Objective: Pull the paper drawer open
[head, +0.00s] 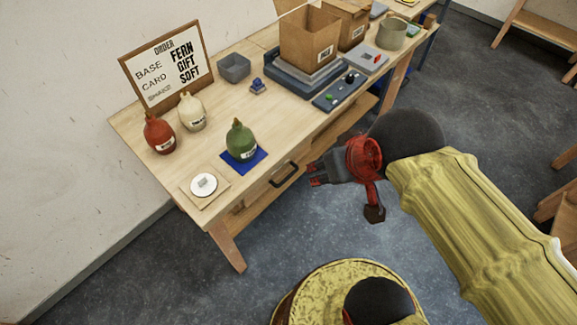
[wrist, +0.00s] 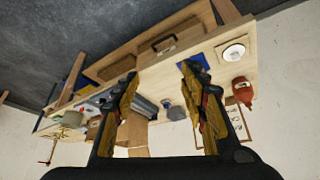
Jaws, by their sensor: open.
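The drawer (wrist: 185,35) is in the front of the wooden workbench and looks closed. Its dark bar handle (head: 284,174) shows on the bench front below the green bottle-shaped base. The handle also shows in the wrist view (wrist: 163,43), near the top middle. My gripper (head: 313,174) is open and empty, in front of the bench just right of the handle and apart from it. In the wrist view its two fingers (wrist: 164,75) are spread, with the handle beyond the gap between them.
A green base (head: 241,142) stands on a blue mat. A white disc (head: 203,185) lies on a board at the near left corner. Red (head: 158,133) and cream (head: 192,113) bases stand behind. A control panel (head: 340,91) sits right. The floor before the bench is clear.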

